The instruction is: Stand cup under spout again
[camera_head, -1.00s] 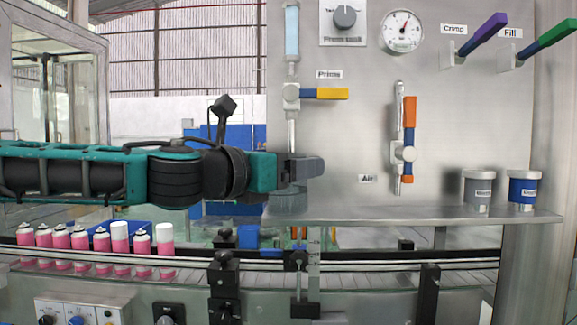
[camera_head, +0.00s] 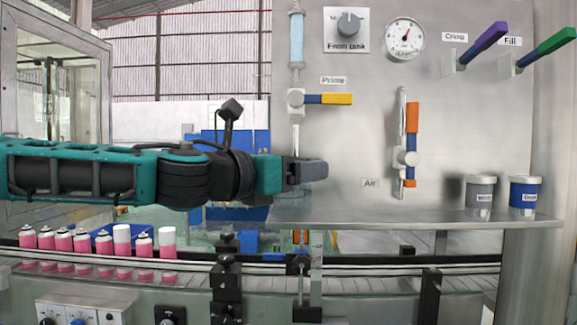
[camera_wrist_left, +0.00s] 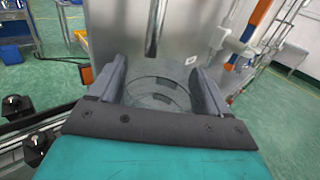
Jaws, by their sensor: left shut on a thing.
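A clear cup (camera_wrist_left: 158,97) sits between the two fingers of my left gripper in the left wrist view; only its faint rounded outlines show. My left gripper (camera_head: 312,172) is shut on it in the head view, just above the steel shelf (camera_head: 400,215). The spout (camera_head: 296,138) is a thin pipe running down from the prime valve. In the head view the gripper is at its lower end, and the cup is hard to make out there. The spout also shows in the left wrist view (camera_wrist_left: 154,28), beyond the fingers. I cannot tell whether the cup touches the shelf. My right gripper is not in view.
A yellow prime handle (camera_head: 337,99) is above the gripper, and an orange-and-blue air valve (camera_head: 410,145) is to its right. A grey tub (camera_head: 480,195) and a blue tub (camera_head: 524,193) stand at the shelf's right. Pink cans (camera_head: 80,240) line the conveyor below left.

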